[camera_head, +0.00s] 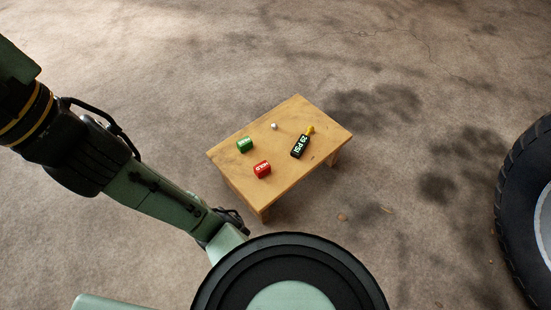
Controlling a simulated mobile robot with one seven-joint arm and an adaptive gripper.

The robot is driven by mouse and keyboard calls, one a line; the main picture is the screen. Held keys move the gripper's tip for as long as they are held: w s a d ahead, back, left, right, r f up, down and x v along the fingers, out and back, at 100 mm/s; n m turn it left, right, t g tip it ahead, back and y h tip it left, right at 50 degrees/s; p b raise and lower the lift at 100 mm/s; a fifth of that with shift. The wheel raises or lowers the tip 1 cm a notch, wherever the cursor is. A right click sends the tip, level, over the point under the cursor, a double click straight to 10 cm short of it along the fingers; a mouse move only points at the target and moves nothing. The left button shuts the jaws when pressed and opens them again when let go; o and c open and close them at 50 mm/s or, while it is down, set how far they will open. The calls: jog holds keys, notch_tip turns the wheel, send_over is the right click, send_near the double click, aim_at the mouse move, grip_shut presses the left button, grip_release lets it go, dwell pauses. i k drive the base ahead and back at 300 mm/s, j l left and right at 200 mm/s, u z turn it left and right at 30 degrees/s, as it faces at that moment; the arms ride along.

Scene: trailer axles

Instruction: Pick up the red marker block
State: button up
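The red marker block (262,169) is a small red piece with pale lettering on its side. It lies on the wooden table (288,181), near the table's front-left edge. My arm crosses the left side of the view, and its links are to the left of the table, apart from the block. My gripper is not visible in this view. Nothing covers the red block.
A green block (245,144) sits behind and left of the red one. A black gauge with a yellow tip (299,147) lies to the right. A small white piece (274,125) is farther back. A large tire (524,205) stands at the right edge. Open floor surrounds the table.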

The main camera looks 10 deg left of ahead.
aim_at(263, 168)
jog(key=j+z, duration=0.45)
jog(key=k+j+z, duration=0.2)
jog(key=z, duration=0.25)
jog(key=k+j+z, duration=0.15)
jog(key=j+z, duration=0.15)
jog(key=z, duration=0.15)
